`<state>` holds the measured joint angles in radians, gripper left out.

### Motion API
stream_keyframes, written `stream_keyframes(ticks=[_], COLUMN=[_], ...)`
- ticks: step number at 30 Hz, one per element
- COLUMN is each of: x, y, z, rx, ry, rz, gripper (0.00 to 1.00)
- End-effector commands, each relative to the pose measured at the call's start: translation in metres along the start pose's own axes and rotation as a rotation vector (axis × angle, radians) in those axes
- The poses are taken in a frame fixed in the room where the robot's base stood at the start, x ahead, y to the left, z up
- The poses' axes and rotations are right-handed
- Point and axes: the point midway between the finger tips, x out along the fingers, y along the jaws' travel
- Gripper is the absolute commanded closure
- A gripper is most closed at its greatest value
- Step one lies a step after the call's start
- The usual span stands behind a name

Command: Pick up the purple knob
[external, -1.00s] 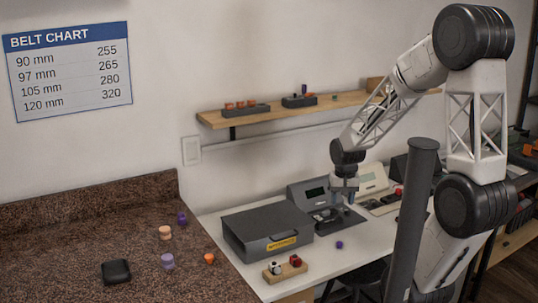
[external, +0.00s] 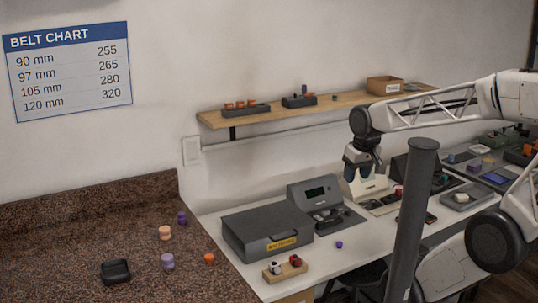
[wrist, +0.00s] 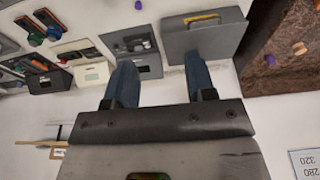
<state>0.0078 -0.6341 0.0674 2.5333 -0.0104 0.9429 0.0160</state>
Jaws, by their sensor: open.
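A small purple knob (external: 339,244) lies on the white bench, in front of the grey meter. It also shows at the top edge of the wrist view (wrist: 138,5). Other purple pieces are a dark purple one (external: 182,218) and a lighter one (external: 168,261) on the granite counter, and a thin upright one (external: 304,89) on the shelf. My gripper (external: 364,172) is open and empty, above the back of the bench, up and to the right of the bench knob in the external view. Its two blue fingers (wrist: 160,64) stand apart in the wrist view.
A dark grey box (external: 266,232) and a grey meter (external: 322,200) stand on the bench. A wooden block (external: 285,271) holds a white and a red knob. A dark post (external: 410,220) stands in front of the bench. A shelf (external: 350,101) runs along the wall.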

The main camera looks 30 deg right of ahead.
Motion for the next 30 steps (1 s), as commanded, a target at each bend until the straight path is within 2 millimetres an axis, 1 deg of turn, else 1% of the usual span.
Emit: stream_keyframes(ticks=[6, 7, 9, 10, 18, 22, 26, 30], x=[0.0, 0.0, 0.0, 0.0, 0.0, 0.001, 0.001, 0.004], y=[0.0, 0.0, 0.0, 0.0, 0.0, -0.002, -0.01, -0.024], z=[0.0, 0.0, 0.0, -0.001, -0.001, -0.005, -0.015, -0.035], rx=[0.001, 0.001, 0.001, 0.001, 0.0, -0.019, -0.076, -0.185], ry=[0.0, 0.0, 0.0, 0.0, 0.0, -0.002, -0.008, -0.02], rz=[0.0, 0.0, 0.0, 0.0, 0.0, -0.002, -0.007, -0.017], gripper=[0.5, 0.47, 0.36, 0.33, 0.33, 0.33, 0.33, 0.33])
